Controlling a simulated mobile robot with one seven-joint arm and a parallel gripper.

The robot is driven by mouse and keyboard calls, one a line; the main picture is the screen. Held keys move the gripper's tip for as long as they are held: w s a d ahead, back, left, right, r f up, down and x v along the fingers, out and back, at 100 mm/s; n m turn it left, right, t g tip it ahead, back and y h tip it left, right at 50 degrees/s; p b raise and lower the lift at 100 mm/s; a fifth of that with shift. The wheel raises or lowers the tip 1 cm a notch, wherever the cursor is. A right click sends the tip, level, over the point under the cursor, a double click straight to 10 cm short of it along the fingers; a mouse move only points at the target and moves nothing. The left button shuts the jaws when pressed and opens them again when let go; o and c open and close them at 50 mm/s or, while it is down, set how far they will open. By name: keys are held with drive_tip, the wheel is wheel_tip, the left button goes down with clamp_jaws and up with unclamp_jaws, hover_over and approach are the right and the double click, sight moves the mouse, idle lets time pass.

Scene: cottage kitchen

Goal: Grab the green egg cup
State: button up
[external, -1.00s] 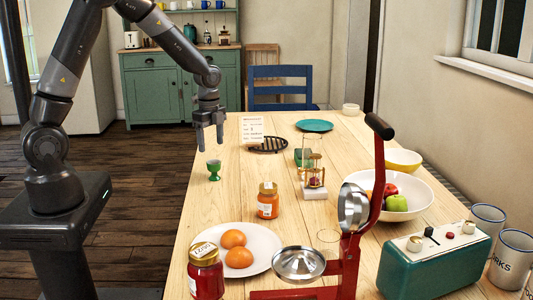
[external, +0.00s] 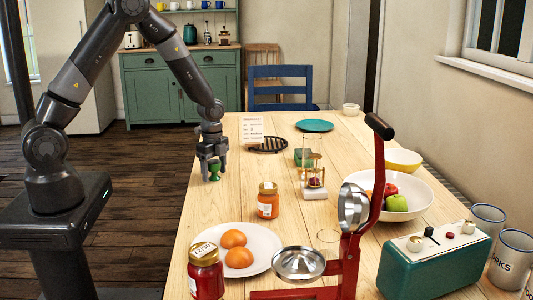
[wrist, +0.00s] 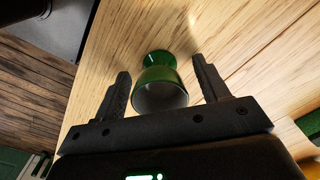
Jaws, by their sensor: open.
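The green egg cup (external: 214,170) stands on the wooden table near its left edge, partly hidden by my gripper in the external view. In the wrist view the glossy green egg cup (wrist: 160,84) has its pale open bowl facing the camera and its foot farther away. My gripper (external: 214,172) is lowered over the cup. In the wrist view my gripper (wrist: 164,76) is open, with one finger on each side of the cup. A gap shows between each finger and the cup.
An orange jar (external: 268,201) stands nearby to the right. The table's left edge is close to the cup.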

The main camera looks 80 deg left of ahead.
drive_tip(key=shift+c, duration=0.3)
drive_tip(key=c, duration=1)
drive_tip(key=shift+r, duration=0.1)
